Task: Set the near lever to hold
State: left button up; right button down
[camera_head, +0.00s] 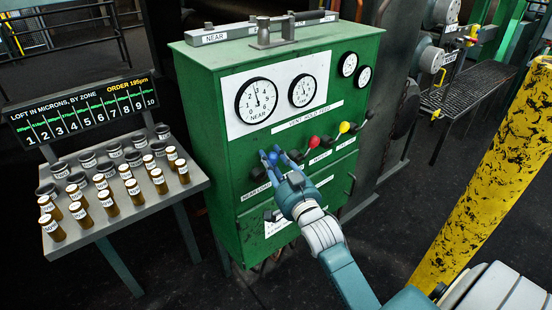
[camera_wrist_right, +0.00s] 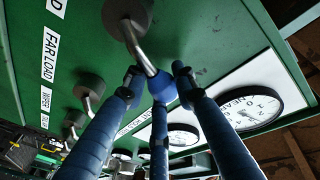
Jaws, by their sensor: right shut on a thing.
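The green control cabinet (camera_head: 312,95) stands in the middle of the head view. Short levers stick out of its front below the dials. My right gripper (camera_head: 271,157) is at the leftmost of them, below the large NEAR dial (camera_head: 257,101). In the right wrist view its blue fingers (camera_wrist_right: 160,82) are closed around the blue ball knob (camera_wrist_right: 163,90) of a bent metal lever (camera_wrist_right: 139,48). The lever comes out of a dark round hub (camera_wrist_right: 128,12). The fingers hide its position label. My left gripper is not in view.
Levers with a red knob (camera_head: 313,142) and a yellow knob (camera_head: 344,127) sit close to the right. A sloped table (camera_head: 120,223) with several labelled cylinders stands at the left. A yellow post (camera_head: 490,165) rises at the right, near my right arm.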

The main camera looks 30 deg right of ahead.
jog(key=shift+s+a+r+n+t+y, duration=0.15)
jog(key=shift+a+n, duration=0.35)
jog(key=shift+n, duration=0.35)
jog(key=shift+w+a+r+n+t+y, duration=0.1)
jog(key=shift+a+n+t, duration=0.1)
jog(key=shift+a+n, duration=0.5)
jog(key=shift+s+a+r+n+t+y, duration=0.15)
jog(key=shift+a+n, duration=0.15)
jog(key=shift+n, duration=0.75)
jog(key=shift+w, duration=0.1)
jog(key=c, duration=1.5)
grip_release()
jog(key=shift+a, duration=0.1)
jog(key=shift+o, duration=0.2)
jog(key=shift+f, duration=0.1)
jog(key=shift+s+f, duration=0.1)
jog(key=shift+s, duration=0.1)
jog(key=s+a+f, duration=0.1)
jog(key=s, duration=1)
jog(key=shift+s+a+f, duration=0.15)
jog(key=shift+a+f, duration=0.05)
jog(key=shift+f, duration=0.1)
